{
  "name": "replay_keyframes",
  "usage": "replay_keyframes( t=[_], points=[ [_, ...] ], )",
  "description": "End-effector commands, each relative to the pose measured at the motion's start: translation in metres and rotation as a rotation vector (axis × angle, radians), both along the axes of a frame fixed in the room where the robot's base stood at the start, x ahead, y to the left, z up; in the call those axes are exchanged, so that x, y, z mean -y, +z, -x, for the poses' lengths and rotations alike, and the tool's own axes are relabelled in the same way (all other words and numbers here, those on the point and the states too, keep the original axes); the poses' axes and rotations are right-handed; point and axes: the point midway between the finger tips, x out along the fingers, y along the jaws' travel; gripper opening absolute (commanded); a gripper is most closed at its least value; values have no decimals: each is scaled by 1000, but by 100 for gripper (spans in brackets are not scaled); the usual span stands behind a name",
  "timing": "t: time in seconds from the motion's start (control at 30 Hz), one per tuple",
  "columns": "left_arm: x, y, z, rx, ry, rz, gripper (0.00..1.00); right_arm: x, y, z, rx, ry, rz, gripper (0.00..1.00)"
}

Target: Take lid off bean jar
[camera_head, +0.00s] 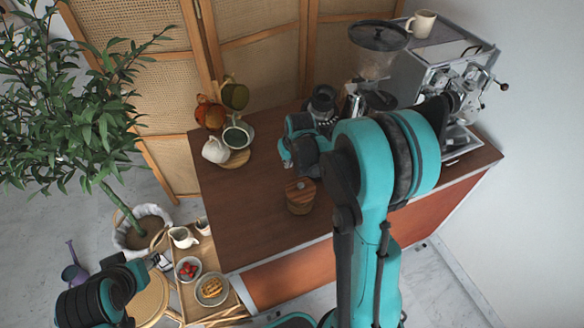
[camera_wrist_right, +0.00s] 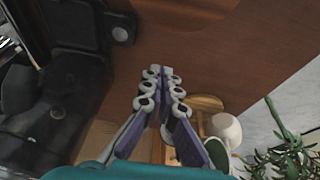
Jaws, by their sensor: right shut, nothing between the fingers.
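The bean jar (camera_head: 300,203) stands upright on the brown counter, near its front edge in the head view. Its round wooden lid (camera_head: 299,186) is on top, with a small pale knob. My right gripper (camera_head: 286,161) is above the counter, behind the jar in the picture and apart from it. In the right wrist view its fingers (camera_wrist_right: 165,72) are together, with nothing between them. Only part of my left arm shows at the lower left.
A wooden cup stand (camera_head: 236,158) with several mugs is at the counter's left. A coffee grinder (camera_head: 375,60) and an espresso machine (camera_head: 450,75) stand at the back right. A low tray (camera_head: 190,295) with bowls is below left. The counter's left middle is clear.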

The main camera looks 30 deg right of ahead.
Motion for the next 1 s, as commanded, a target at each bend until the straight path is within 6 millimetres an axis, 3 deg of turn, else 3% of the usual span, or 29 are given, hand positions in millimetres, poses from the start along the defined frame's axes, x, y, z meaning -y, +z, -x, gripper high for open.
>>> replay_keyframes(
  t=[0.1,0.3,0.57,0.83,1.0],
  points=[
    [0,10,0,0,0,0,40,-1,34,13,-1,0,0,0],
    [0,18,0,0,0,0,40,-1,72,27,-1,0,1,0],
    [0,21,0,0,0,0,40,2,93,34,-19,-45,-15,0],
    [0,20,0,0,0,0,40,35,100,42,-237,-571,-133,0],
    [0,19,0,0,0,0,40,45,102,48,-307,-767,-151,0]
  ],
)
